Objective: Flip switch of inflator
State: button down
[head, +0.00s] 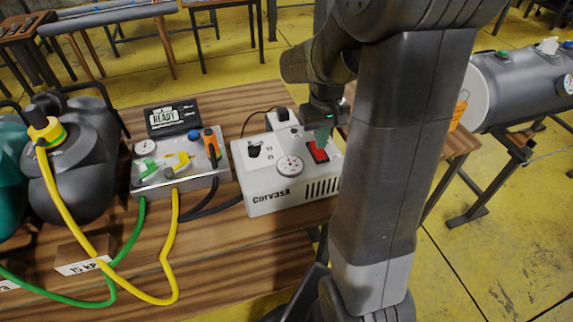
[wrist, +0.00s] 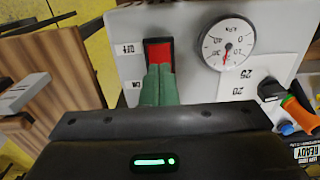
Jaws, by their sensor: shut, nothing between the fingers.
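The inflator is a white box (head: 268,199) marked "Corvask" on the wooden table. Its red rocker switch (head: 318,151) sits on the top panel at the right, and it also shows in the wrist view (wrist: 159,53) with OFF and ON labels beside it. My gripper (head: 322,136) is right above the switch, its green fingers together and empty. In the wrist view the fingertips (wrist: 159,72) overlap the lower part of the switch. I cannot tell whether they touch it. A round gauge (wrist: 229,43) is beside the switch.
A grey control box (head: 180,172) with valves and a "READY" display (head: 172,117) stands left of the inflator. Yellow (head: 163,262) and green hoses run across the table (head: 240,262). A grey cylinder (head: 520,85) lies on a stand at the right.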

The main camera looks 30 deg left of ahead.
notch_tip(320, 180, up, 5)
jog(key=p, duration=0.3)
jog(key=shift+f, duration=0.1)
jog(key=shift+f, duration=0.1)
notch_tip(320, 180, down, 7)
jog(key=b, duration=0.5)
dwell(0.3)
dwell(0.4)
notch_tip(320, 180, up, 9)
jog(key=p, duration=0.6)
dwell(1.1)
jog(key=shift+d+f, duration=0.1)
jog(key=shift+f, duration=0.05)
